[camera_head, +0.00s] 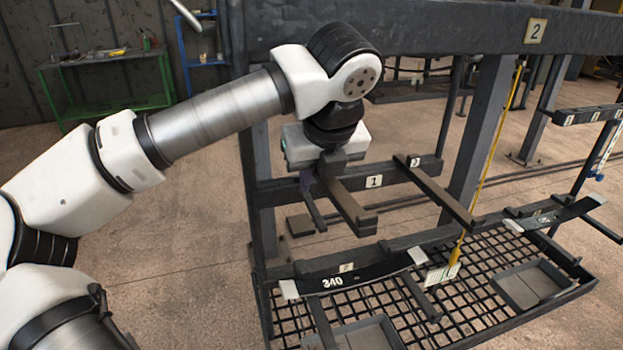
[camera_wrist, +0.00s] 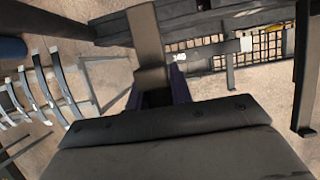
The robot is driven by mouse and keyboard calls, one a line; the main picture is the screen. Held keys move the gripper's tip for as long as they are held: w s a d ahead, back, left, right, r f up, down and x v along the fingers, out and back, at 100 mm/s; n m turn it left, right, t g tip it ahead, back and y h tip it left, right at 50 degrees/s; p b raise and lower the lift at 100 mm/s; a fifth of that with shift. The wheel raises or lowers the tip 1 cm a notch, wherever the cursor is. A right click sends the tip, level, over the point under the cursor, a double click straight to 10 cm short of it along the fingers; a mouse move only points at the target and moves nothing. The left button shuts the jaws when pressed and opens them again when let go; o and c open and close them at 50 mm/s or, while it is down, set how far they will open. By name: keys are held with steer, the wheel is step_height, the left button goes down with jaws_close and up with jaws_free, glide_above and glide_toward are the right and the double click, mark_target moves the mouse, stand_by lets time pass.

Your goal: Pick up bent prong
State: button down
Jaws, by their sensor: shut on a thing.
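The bent prong, a grey-brown bar with a block at its end, shows in the head view (camera_head: 345,203) beside the plate marked 1. It also runs down the upper middle of the wrist view (camera_wrist: 147,45). My gripper (camera_head: 318,178) is over its rear part, with a dark purple finger visible on the left. In the wrist view my gripper (camera_wrist: 160,97) has purple fingers on both sides of the bar and is shut on it. The gripper body hides the bar's rear end. I cannot tell how far the bar is bent.
Prong 2 (camera_head: 437,192) juts from the same rack beam to the right. A lower beam carries a curved spring marked 340 (camera_head: 360,272) above a mesh shelf (camera_head: 470,285). A yellow rod (camera_head: 490,165) stands right of prong 2. A heavy beam (camera_head: 440,28) crosses above.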

steer(key=s+d+b, duration=0.1)
steer(key=s, duration=0.3)
steer(key=s+d+b, duration=0.1)
steer(key=s+d, duration=0.1)
steer(key=s, duration=0.3)
steer(key=s+d+b, duration=0.1)
steer(key=s, duration=0.4)
steer(key=shift+s+d+b, duration=0.15)
steer(key=shift+d+b, duration=0.15)
steer(key=shift+b, duration=0.1)
steer(key=c, duration=1.9)
jaws_free()
jaws_close()
steer(key=shift+a, duration=0.15)
